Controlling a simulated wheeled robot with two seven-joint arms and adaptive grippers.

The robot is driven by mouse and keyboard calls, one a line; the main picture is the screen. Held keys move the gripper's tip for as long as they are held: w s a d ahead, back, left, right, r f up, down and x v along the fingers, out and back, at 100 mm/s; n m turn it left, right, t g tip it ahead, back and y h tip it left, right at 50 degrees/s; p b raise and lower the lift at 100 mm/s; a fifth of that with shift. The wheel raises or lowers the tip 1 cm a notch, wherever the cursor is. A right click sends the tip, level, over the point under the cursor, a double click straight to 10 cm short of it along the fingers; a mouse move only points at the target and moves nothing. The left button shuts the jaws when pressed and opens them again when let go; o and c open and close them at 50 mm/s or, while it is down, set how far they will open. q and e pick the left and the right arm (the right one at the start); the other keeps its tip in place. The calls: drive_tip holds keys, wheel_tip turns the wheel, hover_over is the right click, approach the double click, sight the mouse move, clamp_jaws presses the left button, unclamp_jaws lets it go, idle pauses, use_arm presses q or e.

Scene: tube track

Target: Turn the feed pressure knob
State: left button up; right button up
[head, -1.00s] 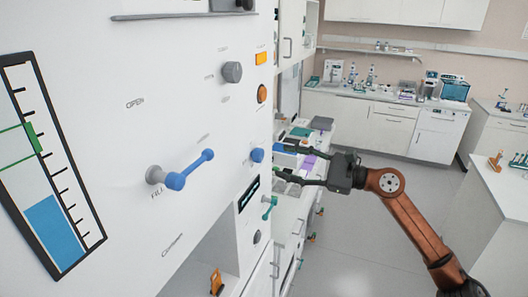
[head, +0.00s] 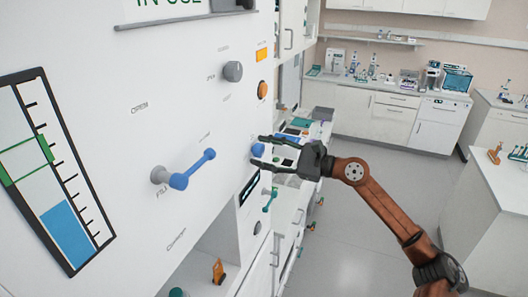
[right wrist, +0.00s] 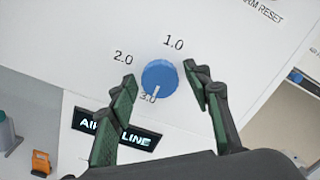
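A round blue knob (head: 257,151) sits on the white panel's right side. In the right wrist view the blue knob (right wrist: 159,77) is centred, with labels 1.0, 2.0 and 3.0 around it; a pale mark on it is near 3.0. My right gripper (head: 258,149) is open at the panel. In the right wrist view its fingertips (right wrist: 158,73) lie left and right of the knob, with visible gaps. I cannot tell how far the tips are from the panel. My left gripper is not in view.
A blue lever handle (head: 192,170) sticks out left of the knob. An orange button (head: 262,89) and a grey knob (head: 232,71) are above. The floor to the right is open.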

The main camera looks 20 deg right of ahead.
drive_tip(key=c, duration=1)
